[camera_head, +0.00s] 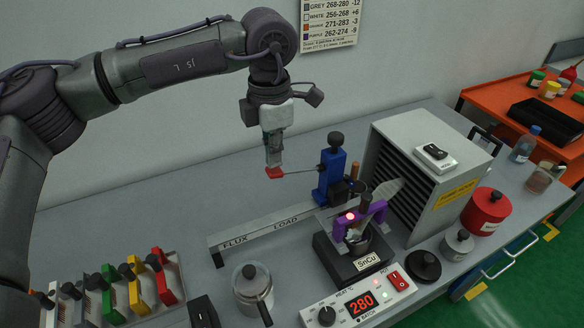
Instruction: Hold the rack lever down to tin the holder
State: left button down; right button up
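My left gripper (273,160) points straight down from the upper middle, its fingers close together. Its tips are right at the red knob (274,174) of the rack lever (300,172); I cannot tell whether they press on it or sit just above. The lever is a thin rod running to the blue rack post (330,175), and looks nearly level. The purple holder (341,228) is over the solder pot marked SnCu (370,265), with a small red light on it. Whether its lower end is in the solder is hidden. My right gripper is not in view.
The controller (358,303) reads 280. A grey fume box (430,160) stands behind right. A lidded metal pot (252,290) and several coloured holders (140,285) are in front. A wall chart (328,22) hangs behind.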

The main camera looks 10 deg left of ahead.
aim_at(274, 171)
pick_arm(q)
jog(key=shift+f+b, duration=0.9)
jog(key=shift+f, duration=0.3)
jog(key=shift+f+b, duration=1.75)
jog(key=shift+f, duration=0.45)
jog(key=shift+r, duration=0.1)
dwell(0.9)
jog(key=shift+r+p, duration=2.65)
jog(key=shift+r, duration=1.9)
jog(key=shift+f, duration=0.1)
